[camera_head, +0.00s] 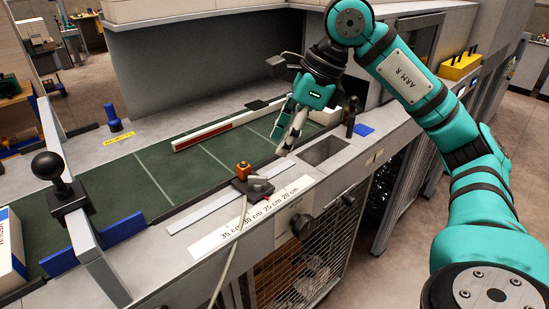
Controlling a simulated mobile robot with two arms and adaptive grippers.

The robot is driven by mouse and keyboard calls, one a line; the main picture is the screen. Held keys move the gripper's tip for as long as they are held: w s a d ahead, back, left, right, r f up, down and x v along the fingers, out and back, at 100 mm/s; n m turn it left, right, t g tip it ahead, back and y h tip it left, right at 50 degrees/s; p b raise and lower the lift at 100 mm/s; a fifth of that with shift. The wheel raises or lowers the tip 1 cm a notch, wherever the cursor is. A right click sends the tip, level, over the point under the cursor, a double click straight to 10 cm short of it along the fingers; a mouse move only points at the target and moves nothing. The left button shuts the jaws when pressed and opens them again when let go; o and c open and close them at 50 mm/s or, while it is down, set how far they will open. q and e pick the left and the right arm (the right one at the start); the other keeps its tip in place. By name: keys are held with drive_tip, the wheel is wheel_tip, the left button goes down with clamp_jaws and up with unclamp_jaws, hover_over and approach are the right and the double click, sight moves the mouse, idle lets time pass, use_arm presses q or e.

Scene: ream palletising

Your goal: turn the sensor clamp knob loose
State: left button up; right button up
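The orange sensor (243,169) stands on a dark clamp block (240,188) at the belt's front edge, beside a printed centimetre scale (250,218). A pale cable runs down from the clamp. My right gripper (282,143) hangs above the bench, behind and to the right of the clamp, fingers pointing down. Its fingers look apart with nothing between them, and it does not touch the clamp. My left gripper is not in view.
A large black knob (302,226) sticks out of the front panel. A black ball knob (47,165) stands on a rail at the left. A dark upright handle (350,117) stands right of my gripper.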

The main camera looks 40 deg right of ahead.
drive_tip(key=shift+v, duration=1.35)
